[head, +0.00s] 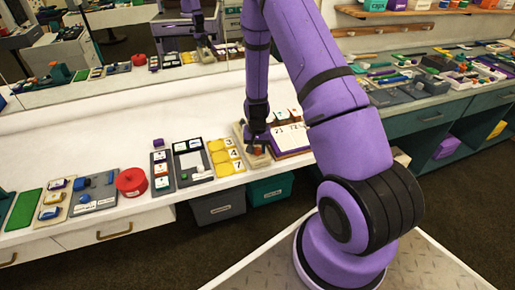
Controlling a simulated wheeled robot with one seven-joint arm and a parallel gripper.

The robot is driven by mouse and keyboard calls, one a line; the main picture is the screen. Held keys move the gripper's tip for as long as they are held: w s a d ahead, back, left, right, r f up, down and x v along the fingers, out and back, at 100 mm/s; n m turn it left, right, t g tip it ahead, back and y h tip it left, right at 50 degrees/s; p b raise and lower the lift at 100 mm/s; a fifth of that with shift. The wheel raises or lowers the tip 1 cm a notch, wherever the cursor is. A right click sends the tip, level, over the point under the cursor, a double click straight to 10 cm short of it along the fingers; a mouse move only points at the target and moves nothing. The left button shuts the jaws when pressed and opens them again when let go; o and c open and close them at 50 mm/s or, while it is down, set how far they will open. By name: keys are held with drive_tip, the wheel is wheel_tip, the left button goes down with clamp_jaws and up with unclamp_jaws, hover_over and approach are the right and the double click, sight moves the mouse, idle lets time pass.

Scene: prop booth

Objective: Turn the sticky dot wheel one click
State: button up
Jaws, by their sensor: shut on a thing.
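My gripper (257,138), dark and pointing down, is at the counter's front part, right of the yellow cards. It is shut on a small orange-red piece (259,150) on a beige base (257,162), which seems to be the sticky dot wheel. The fingers hide most of the wheel, so its dots and angle cannot be read. A white number calendar (290,138) on a purple base stands just right of the gripper, close to it.
Yellow cards (222,152), a grey tray (190,160), a red round tin (131,182) and a green mat (24,210) line the white counter (110,140) to the left. A mirror behind reflects them. A cluttered side counter (420,90) stands at right.

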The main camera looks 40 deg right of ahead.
sight(257, 149)
drive_tip(key=shift+n, duration=1.1)
drive_tip(key=o, duration=0.9)
wheel_tip(257, 149, up, 11)
drive_tip(key=shift+f, duration=0.1)
drive_tip(key=shift+w+a, duration=0.1)
